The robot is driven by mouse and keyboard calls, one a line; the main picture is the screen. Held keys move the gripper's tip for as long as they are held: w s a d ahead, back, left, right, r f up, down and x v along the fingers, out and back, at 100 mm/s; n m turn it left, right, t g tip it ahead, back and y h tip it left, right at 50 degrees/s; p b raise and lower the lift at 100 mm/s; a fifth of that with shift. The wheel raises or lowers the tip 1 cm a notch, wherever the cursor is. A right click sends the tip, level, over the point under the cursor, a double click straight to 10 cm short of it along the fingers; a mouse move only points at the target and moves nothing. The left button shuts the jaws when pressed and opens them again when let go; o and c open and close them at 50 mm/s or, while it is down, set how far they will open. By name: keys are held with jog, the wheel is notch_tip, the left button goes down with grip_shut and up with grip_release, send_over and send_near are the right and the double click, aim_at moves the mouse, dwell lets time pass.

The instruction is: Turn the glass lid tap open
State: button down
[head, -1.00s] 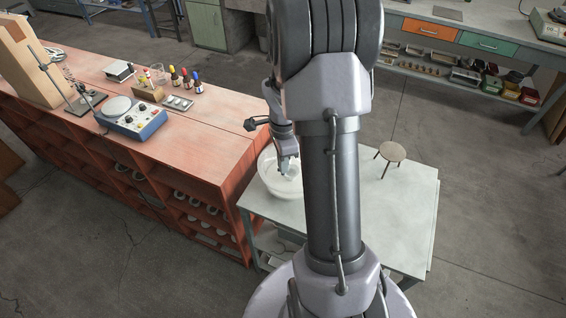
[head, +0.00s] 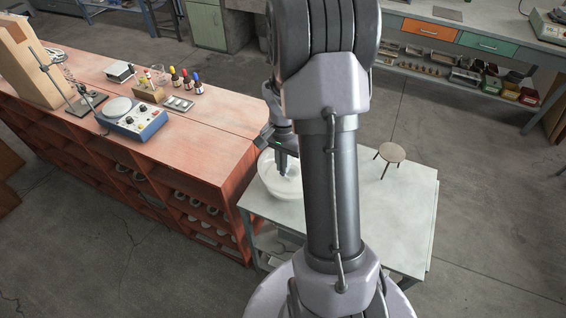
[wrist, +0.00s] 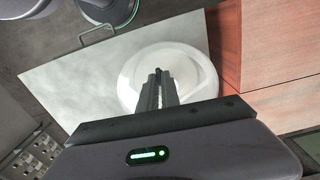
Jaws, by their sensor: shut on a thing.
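A round whitish glass vessel with a lid (head: 272,186) stands on the grey table, at its left corner in the head view. In the wrist view the lid (wrist: 203,77) shows as a pale disc with a wide rim. My gripper (wrist: 159,77) points down at the middle of the lid, and its fingers are closed together on the tap there. The tap itself is mostly hidden by the fingers, so its angle cannot be told. In the head view my gripper (head: 283,172) is over the lid, partly behind my arm.
The grey table (head: 350,215) is mostly bare, with a small round stool-like stand (head: 392,152) on it. A reddish wooden bench (head: 215,130) adjoins at left, bearing a blue hotplate-like device (head: 132,118) and several dropper bottles (head: 185,80).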

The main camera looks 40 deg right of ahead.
jog(key=shift+n, duration=0.4)
jog(key=c, duration=1.6)
grip_release()
jog(key=shift+o, duration=0.2)
notch_tip(320, 180, up, 18)
jog(key=p, duration=0.4)
jog(key=shift+f+p, duration=0.25)
jog(key=shift+p, duration=0.1)
